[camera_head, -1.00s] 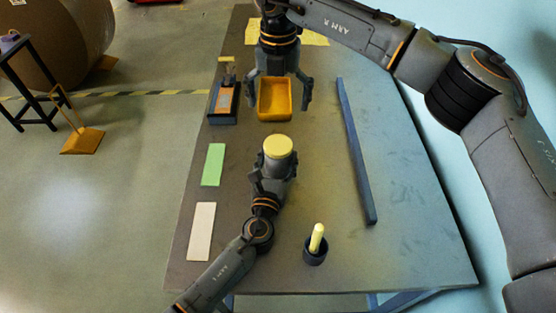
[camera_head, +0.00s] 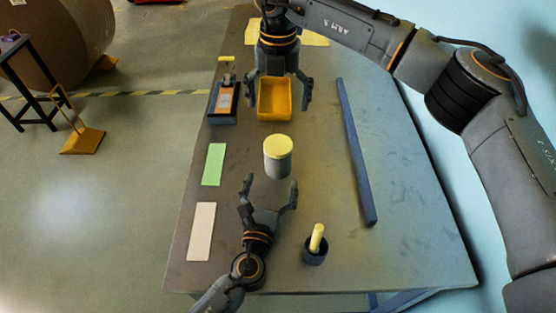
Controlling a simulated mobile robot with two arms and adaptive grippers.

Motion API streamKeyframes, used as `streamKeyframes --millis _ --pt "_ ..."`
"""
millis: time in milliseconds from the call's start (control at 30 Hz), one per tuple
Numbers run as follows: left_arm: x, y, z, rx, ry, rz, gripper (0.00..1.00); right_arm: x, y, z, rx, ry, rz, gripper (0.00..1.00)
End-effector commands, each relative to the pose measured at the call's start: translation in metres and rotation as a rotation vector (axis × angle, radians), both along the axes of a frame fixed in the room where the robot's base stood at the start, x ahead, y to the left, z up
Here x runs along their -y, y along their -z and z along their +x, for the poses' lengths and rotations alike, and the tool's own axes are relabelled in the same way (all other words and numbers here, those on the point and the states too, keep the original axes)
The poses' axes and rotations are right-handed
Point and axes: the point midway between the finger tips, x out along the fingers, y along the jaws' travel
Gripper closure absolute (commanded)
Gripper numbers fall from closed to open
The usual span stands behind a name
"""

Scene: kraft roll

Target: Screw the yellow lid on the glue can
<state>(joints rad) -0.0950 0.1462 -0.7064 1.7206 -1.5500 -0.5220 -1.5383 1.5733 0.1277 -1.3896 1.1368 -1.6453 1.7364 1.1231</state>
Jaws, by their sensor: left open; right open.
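The glue can (camera_head: 278,167) stands upright on the table, a grey cylinder. The yellow lid (camera_head: 278,146) sits on top of it; how tightly it is screwed on cannot be told. My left gripper (camera_head: 269,184) is open and empty in front of the can, its fingers apart and clear of it. My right gripper (camera_head: 278,104) is open and points down over the yellow-orange tray (camera_head: 262,112) behind the can. No object shows between its fingers.
A long dark bar (camera_head: 355,155) lies right of the can. A dark cup (camera_head: 315,253) with a pale yellow stick stands front right. A green sheet (camera_head: 214,164), a white sheet (camera_head: 201,231) and a dark box (camera_head: 223,104) line the left edge.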

Motion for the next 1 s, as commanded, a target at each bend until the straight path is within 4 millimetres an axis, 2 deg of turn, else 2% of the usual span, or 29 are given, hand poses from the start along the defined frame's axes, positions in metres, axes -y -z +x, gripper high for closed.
streamKeyframes --millis 100,300,867,1000 --pt "-0.004 0.001 -0.021 -0.002 0.0 0.0 0.08 0.0 0.0 0.0 0.0 0.0 0.0 0.07" --pt "-0.008 0.0 -0.037 0.001 0.0 0.001 0.08 0.0 0.0 0.0 0.0 0.0 0.0 0.07" --pt "-0.008 -0.001 -0.039 0.001 -0.001 0.0 0.08 0.0 -0.001 0.0 0.0 0.0 0.0 0.07" --pt "-0.008 -0.014 -0.039 0.002 -0.001 -0.001 0.08 0.0 -0.014 0.0 0.001 0.0 0.0 0.07"
